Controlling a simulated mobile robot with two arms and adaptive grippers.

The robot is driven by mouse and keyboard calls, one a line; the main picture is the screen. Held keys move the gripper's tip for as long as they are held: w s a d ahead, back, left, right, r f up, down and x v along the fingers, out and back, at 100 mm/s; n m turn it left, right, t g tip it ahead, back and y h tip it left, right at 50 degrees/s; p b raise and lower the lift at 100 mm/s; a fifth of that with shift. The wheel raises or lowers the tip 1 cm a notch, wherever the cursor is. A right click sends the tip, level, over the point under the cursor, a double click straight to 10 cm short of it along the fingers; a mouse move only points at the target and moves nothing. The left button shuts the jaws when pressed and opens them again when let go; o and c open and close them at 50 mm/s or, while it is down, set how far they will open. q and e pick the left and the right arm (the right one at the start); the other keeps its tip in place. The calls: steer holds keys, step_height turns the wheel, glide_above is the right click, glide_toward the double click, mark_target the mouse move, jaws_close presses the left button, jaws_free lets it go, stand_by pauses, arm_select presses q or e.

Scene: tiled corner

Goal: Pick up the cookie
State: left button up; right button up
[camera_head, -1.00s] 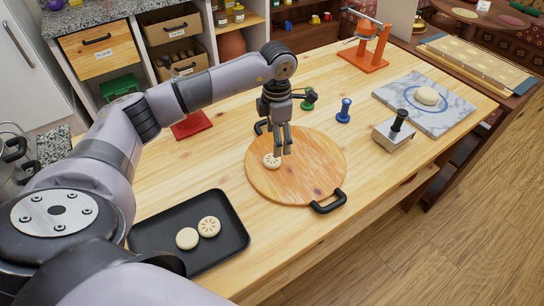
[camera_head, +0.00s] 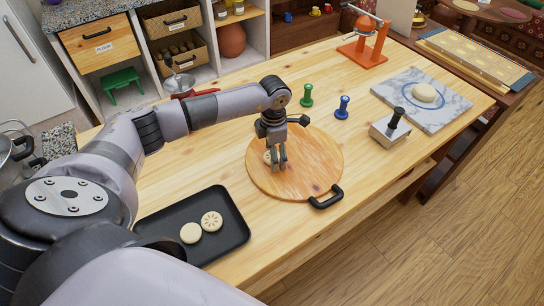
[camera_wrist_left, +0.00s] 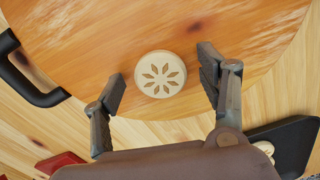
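A round pale cookie (camera_head: 267,157) with a flower pattern lies on the round wooden board (camera_head: 318,160), partly hidden by my left gripper (camera_head: 279,167) in the head view. In the left wrist view the cookie (camera_wrist_left: 160,74) shows whole, between the spread fingers of the left gripper (camera_wrist_left: 162,64). The fingers are apart, with a gap on both sides of the cookie. Whether the fingertips touch the board cannot be told. Two more cookies lie on the black tray: a plain one (camera_head: 190,233) and a patterned one (camera_head: 211,221). My right gripper is not in view.
The black tray (camera_head: 160,223) stands at the near left of the table. A marble slab (camera_head: 448,107) with dough is farther right.

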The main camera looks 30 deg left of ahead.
arm_select(q)
steer(key=c, duration=1)
steer(key=shift+o, duration=0.2)
steer(key=shift+r, duration=0.15)
